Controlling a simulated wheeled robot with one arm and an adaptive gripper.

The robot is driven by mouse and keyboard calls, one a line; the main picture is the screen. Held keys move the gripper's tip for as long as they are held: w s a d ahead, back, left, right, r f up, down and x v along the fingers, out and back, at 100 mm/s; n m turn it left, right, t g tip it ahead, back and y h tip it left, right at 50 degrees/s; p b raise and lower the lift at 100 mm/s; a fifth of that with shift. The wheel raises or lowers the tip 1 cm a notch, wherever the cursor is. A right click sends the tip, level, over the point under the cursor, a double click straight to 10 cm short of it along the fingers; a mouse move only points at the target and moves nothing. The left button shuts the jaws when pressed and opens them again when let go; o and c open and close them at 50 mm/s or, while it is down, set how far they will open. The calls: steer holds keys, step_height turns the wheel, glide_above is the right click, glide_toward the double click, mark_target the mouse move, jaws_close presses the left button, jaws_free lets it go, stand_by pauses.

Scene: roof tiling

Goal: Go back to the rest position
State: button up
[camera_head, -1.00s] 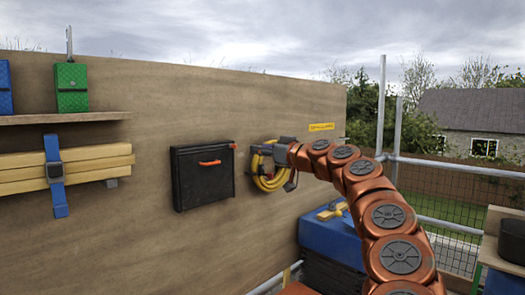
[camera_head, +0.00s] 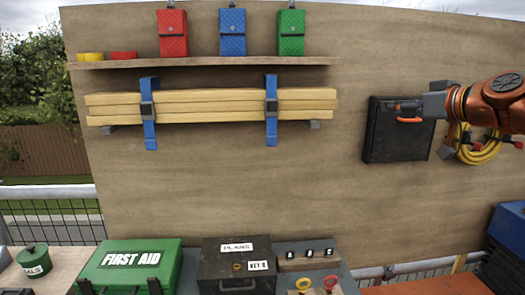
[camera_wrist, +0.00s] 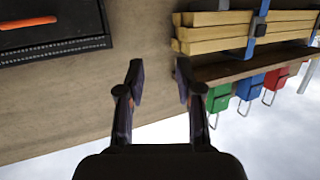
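My gripper (camera_wrist: 159,82) is open and empty in the wrist view, its two dark fingers apart with only the wooden wall between them. In the head view my gripper (camera_head: 397,106) is at the end of my orange arm on the right, in front of a black case (camera_head: 385,145) with an orange handle. The case (camera_wrist: 60,35) shows at the top left of the wrist view. I cannot tell from the head view whether the gripper touches the case.
A shelf (camera_head: 200,62) holds red, blue and green pouches. Planks (camera_head: 210,105) hang below it in blue straps. A yellow coil (camera_head: 480,152) hangs behind my arm. A green first aid box (camera_head: 130,268) and a dark box (camera_head: 235,272) stand below. The wall's lower middle is clear.

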steer(key=s+a+f+n+g+p, duration=0.1)
steer(key=s+a+f+g, duration=0.15)
steer(key=a, duration=0.45)
steer(key=s+a+f+g, duration=0.2)
steer(key=s+a+f, duration=0.2)
steer(key=a, duration=0.3)
steer(key=s+a+f+g+h+p, duration=0.1)
steer(key=s+a+f+g, duration=0.35)
steer(key=s+f, duration=0.4)
steer(key=s+d+f+m+g+h+p, duration=0.1)
steer(key=s+d+f+m+g+h, duration=0.1)
steer(key=s+f, duration=0.8)
steer(key=s+d+f+m+g+h+p, duration=0.1)
steer(key=s+d+f+m+g+h, duration=0.2)
steer(key=s+f, duration=0.6)
steer(key=s+g, duration=0.1)
steer(key=s, duration=0.4)
steer(key=shift+s+f+m+g+h+p, duration=0.25)
steer(key=shift+f+m+g+h+p, duration=0.05)
steer(key=shift+f+m+g+h, duration=0.1)
steer(key=shift+o, duration=0.6)
steer(key=shift+d, duration=0.1)
